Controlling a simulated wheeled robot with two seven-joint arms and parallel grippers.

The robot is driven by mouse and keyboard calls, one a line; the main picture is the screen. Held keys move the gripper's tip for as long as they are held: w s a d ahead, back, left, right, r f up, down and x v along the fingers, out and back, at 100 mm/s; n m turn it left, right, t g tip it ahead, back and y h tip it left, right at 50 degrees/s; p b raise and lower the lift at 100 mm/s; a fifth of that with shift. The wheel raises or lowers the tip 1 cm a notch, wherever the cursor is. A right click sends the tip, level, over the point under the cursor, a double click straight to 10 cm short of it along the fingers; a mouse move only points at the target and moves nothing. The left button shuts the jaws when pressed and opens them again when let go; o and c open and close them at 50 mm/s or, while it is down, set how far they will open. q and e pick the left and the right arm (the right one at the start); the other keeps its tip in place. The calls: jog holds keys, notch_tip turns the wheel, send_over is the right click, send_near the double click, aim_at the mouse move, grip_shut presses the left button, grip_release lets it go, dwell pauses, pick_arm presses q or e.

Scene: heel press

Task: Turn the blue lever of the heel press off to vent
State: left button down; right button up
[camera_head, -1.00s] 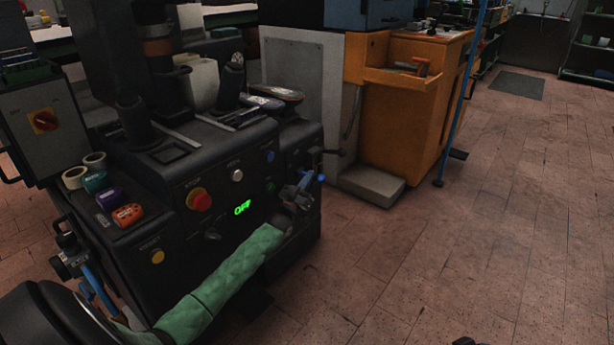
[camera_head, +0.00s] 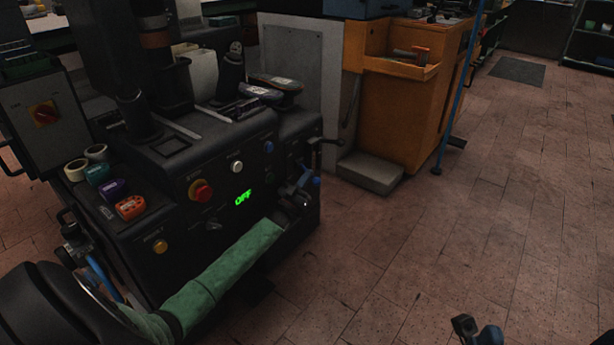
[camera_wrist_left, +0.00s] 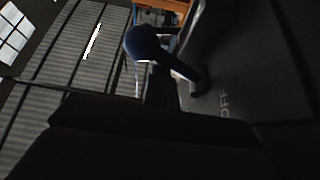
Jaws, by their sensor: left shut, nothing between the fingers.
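The heel press (camera_head: 150,215) is the dark machine on the left, with a green OFF display. The blue lever's round knob (camera_head: 316,181) shows at its right front corner. In the left wrist view the blue lever (camera_wrist_left: 146,43) has a ball end and a bent arm reaching the dark panel, near printed OFF lettering. My left gripper (camera_head: 299,194), on the green-sleeved arm, is shut and empty close beside the lever; whether it touches is unclear. Its dark fingers partly hide that corner. Part of my right gripper (camera_head: 476,328) shows at the bottom edge, and its jaw state is unclear.
A red knob (camera_head: 201,191) and a white button (camera_head: 237,167) are on the press front. Tape rolls (camera_head: 96,153) lie on its left ledge. An orange cabinet (camera_head: 405,115) and blue pole (camera_head: 460,90) stand behind. The tiled floor at right is clear.

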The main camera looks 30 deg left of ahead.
pick_arm(q)
jog(key=shift+f, duration=0.2)
dwell(0.3)
jog(key=shift+s, duration=0.1)
jog(key=p+v, duration=0.1)
jog(key=v, duration=0.6)
jog(key=shift+s+p, duration=0.3)
jog(key=shift+p, duration=0.1)
jog(key=shift+a, duration=0.1)
